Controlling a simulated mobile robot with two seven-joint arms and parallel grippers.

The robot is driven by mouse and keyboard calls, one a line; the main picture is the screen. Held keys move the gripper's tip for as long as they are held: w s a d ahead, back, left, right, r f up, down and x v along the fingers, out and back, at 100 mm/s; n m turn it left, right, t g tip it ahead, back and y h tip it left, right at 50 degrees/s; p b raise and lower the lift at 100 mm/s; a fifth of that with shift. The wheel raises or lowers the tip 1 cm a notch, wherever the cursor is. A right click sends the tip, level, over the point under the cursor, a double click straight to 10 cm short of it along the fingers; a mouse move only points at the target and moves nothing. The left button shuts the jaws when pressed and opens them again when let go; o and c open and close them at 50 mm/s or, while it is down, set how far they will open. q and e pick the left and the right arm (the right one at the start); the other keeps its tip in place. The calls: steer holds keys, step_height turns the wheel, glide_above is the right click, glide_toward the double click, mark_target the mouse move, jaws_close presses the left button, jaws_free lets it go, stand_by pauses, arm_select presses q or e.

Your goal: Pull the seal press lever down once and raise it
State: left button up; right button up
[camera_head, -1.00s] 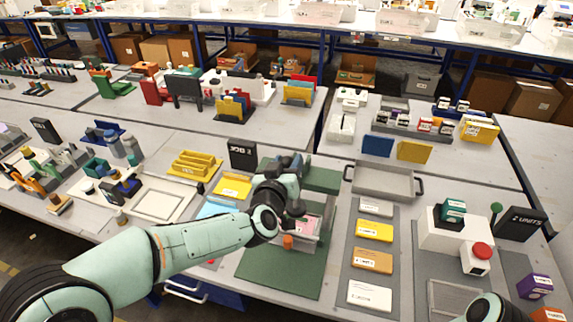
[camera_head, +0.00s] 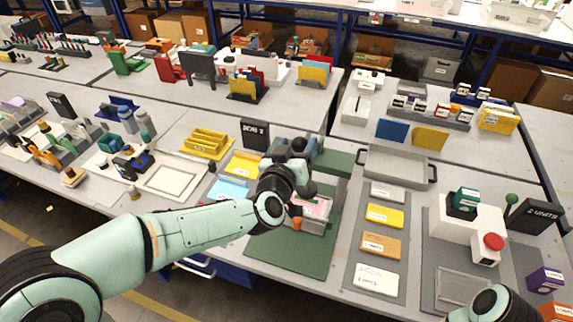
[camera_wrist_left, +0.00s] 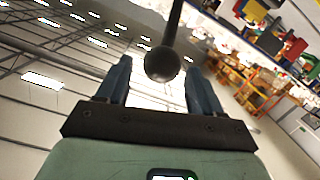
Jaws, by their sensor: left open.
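The seal press (camera_head: 341,192) stands on a green mat (camera_head: 290,256) at mid-table, mostly hidden behind my left wrist. A pink card (camera_head: 317,207) lies on its grey bed, with a small orange part (camera_head: 296,223) at the near side. In the left wrist view, the press lever shows as a dark rod ending in a round dark knob (camera_wrist_left: 162,64). My left gripper (camera_wrist_left: 158,85) is open, with one finger on each side of the knob and visible gaps between. In the head view the left gripper (camera_head: 303,147) is at the press. My right gripper is out of view.
A grey tray with handles (camera_head: 397,166) stands behind right. A mat with several coloured cards (camera_head: 381,245) lies right of the press. Further right is a white device with a red button (camera_head: 494,241). A black sign (camera_head: 255,134) stands behind left.

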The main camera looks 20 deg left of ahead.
arm_select(q)
steer(key=s+r, duration=0.1)
steer(key=s, duration=0.9)
steer(key=shift+s+a+r, duration=0.15)
steer(key=shift+a+r, duration=0.05)
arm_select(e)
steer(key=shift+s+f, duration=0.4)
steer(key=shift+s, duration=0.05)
